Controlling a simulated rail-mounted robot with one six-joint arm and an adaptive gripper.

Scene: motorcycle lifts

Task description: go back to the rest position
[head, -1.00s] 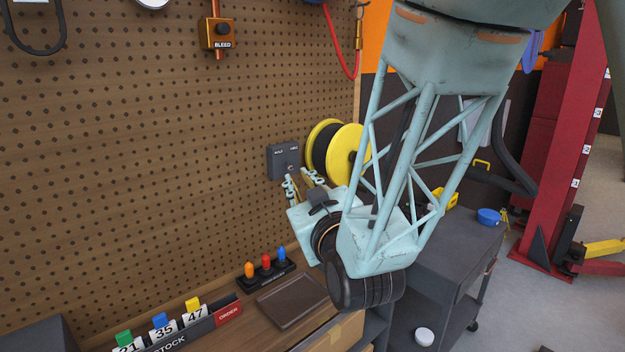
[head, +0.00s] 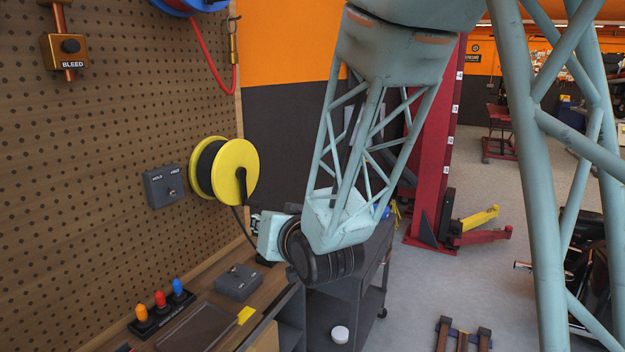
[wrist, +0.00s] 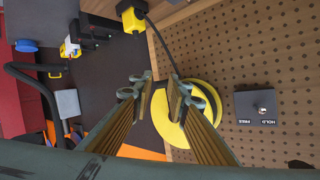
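My gripper (wrist: 160,95) shows in the wrist view with its two fingers apart and nothing between them. Behind the gap is the yellow cable reel (wrist: 202,112), at a distance I cannot judge. In the head view my arm hangs down in front of the bench end, and the gripper's fingers are mostly hidden behind the wrist. The yellow reel (head: 238,165) is on the pegboard, above and left of the wrist. A grey hold/free switch box (head: 164,186) is left of the reel and also shows in the wrist view (wrist: 266,106).
The bench holds a row of coloured knobs (head: 160,299), a brown tray (head: 201,329) and a grey box (head: 239,282). A dark cart (head: 340,285) stands beside it. A red lift post (head: 435,150) stands behind my arm.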

